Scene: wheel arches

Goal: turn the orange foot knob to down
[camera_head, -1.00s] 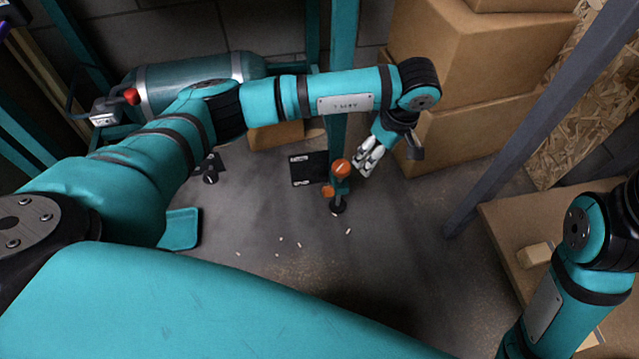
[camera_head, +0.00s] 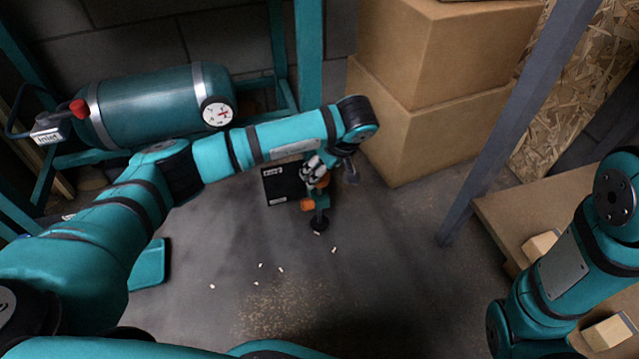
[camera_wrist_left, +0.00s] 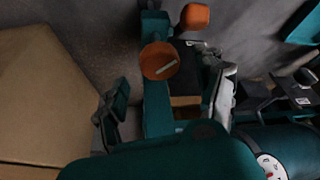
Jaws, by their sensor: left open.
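A round orange knob with a white line across its face shows in the left wrist view (camera_wrist_left: 158,62). It also shows partly in the head view (camera_head: 321,181), mostly behind my left gripper. A second orange part (camera_head: 307,204) sits lower on the same teal stand, and also shows in the left wrist view (camera_wrist_left: 194,18). The stand rests on a dark round foot (camera_head: 319,224). My left gripper (camera_head: 314,168) is open at the knob. In the left wrist view its fingers (camera_wrist_left: 170,97) lie either side of the post; I cannot tell whether they touch. My right gripper is out of view.
A teal tank (camera_head: 150,105) with a gauge stands on a frame at the left. Cardboard boxes (camera_head: 435,135) stack at the right of the stand. A grey slanted post (camera_head: 510,125) crosses farther right. Small white bits (camera_head: 281,269) lie on the open floor.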

